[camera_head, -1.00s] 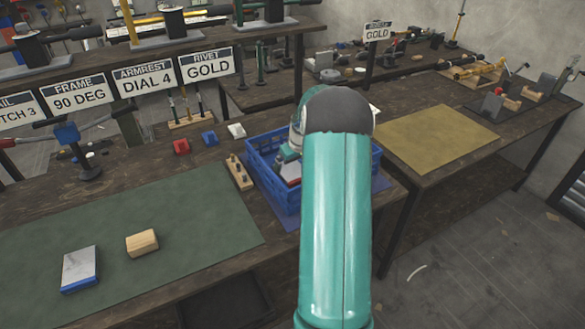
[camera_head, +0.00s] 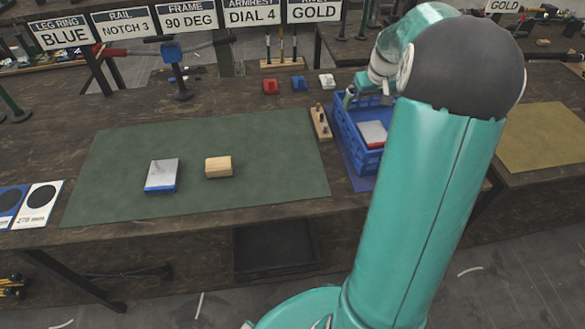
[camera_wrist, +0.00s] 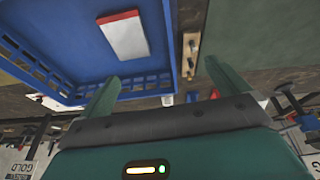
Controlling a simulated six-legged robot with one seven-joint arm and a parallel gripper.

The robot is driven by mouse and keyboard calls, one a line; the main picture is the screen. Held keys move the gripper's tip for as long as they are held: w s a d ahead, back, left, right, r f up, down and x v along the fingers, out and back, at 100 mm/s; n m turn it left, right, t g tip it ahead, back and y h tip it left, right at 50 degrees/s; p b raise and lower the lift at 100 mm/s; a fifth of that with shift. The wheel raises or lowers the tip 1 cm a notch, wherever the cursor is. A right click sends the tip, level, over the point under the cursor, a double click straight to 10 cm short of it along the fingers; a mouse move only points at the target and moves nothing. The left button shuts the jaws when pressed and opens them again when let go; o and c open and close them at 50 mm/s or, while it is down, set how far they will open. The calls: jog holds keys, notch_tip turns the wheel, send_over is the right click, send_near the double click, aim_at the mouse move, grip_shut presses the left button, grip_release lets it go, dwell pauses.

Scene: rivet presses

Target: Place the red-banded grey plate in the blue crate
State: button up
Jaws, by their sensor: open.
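The red-banded grey plate (camera_head: 373,132) lies inside the blue crate (camera_head: 347,133), pale face up with its red band along one edge. In the wrist view the plate (camera_wrist: 123,38) rests on the floor of the crate (camera_wrist: 65,28), clear of the walls. My gripper (camera_wrist: 163,80) is open and empty, with its two green fingers spread apart near the crate's slotted wall. The plate is not between the fingers. In the head view my arm hides the crate's right part, and the fingers are hard to make out near the crate's back rim.
A green mat (camera_head: 110,150) holds a blue-banded grey plate (camera_head: 162,175) and a wooden block (camera_head: 218,166). A wooden peg rack (camera_head: 320,122) stands left of the crate. Small red (camera_head: 270,87), blue (camera_head: 299,83) and white (camera_head: 327,81) blocks sit behind.

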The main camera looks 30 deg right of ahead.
jog(key=s+a+r, duration=0.2)
jog(key=a+r, duration=0.1)
jog(key=a, duration=0.4)
jog(key=s+a+r+n, duration=0.1)
jog(key=s+a+r, duration=0.15)
jog(key=a, duration=0.45)
jog(key=s+a+r, duration=0.2)
jog(key=a+r, duration=0.2)
jog(key=a, duration=0.3)
jog(key=s+a+n+t+y, duration=0.1)
jog(key=s+a+t, duration=0.1)
jog(key=s+a, duration=1.2)
jog(key=shift+s+a+f, duration=0.2)
jog(key=shift+s+f, duration=0.05)
jog(key=shift+s, duration=0.1)
